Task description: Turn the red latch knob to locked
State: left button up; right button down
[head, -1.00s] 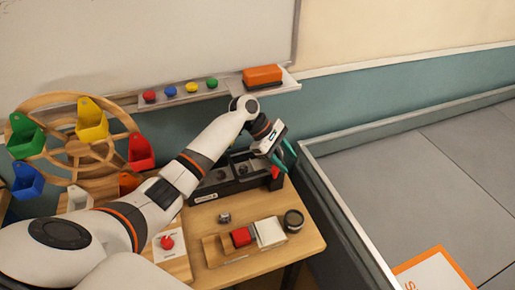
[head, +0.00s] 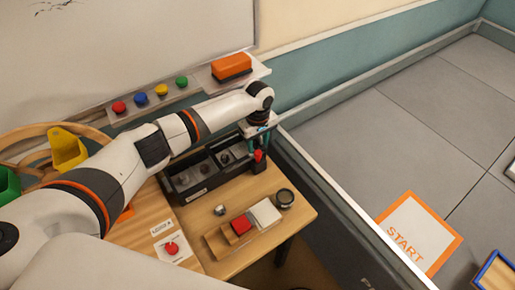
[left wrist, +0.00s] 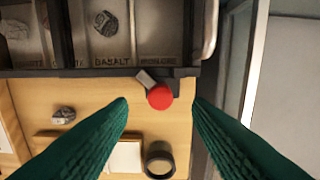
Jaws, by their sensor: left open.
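A red knob (head: 259,155) is at the front right corner of a black compartment case (head: 200,187) on the wooden table. In the left wrist view the knob (left wrist: 160,97) is round, joined to a short grey lever (left wrist: 147,79) at the case's front edge. My left gripper (head: 259,143) is open and points down over the knob. Its teal fingers stand to either side of the knob in the left wrist view, with gaps on both sides. I cannot tell whether the fingertips reach knob height. My right gripper is not in view.
Another red knob (head: 171,248) sits on a white plate at the table's left. A wooden tray (head: 215,243) with red and white blocks, a dark ring (head: 285,198) and a small rock (head: 220,210) stand in front of the case. A low dark wall borders the table's right.

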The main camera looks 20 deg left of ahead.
aim_at(258, 152)
pick_arm(q)
notch_tip(258, 152, down, 4)
jog(key=shift+r, duration=0.1)
jog(key=shift+f, duration=0.4)
jog(key=c, duration=0.9)
jog(key=shift+c, duration=0.4)
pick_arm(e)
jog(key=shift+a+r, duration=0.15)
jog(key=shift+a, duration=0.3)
pick_arm(q)
jog(key=shift+r+m, duration=0.1)
jog(key=shift+m, duration=0.3)
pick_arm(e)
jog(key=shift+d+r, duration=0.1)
pick_arm(q)
jog(key=m, duration=0.2)
jog(key=shift+m+p, duration=0.4)
jog(key=m, duration=0.3)
jog(key=shift+m, duration=0.4)
jog(key=shift+w+r+m, duration=0.1)
jog(key=shift+r+m, duration=0.05)
jog(key=shift+m, duration=0.55)
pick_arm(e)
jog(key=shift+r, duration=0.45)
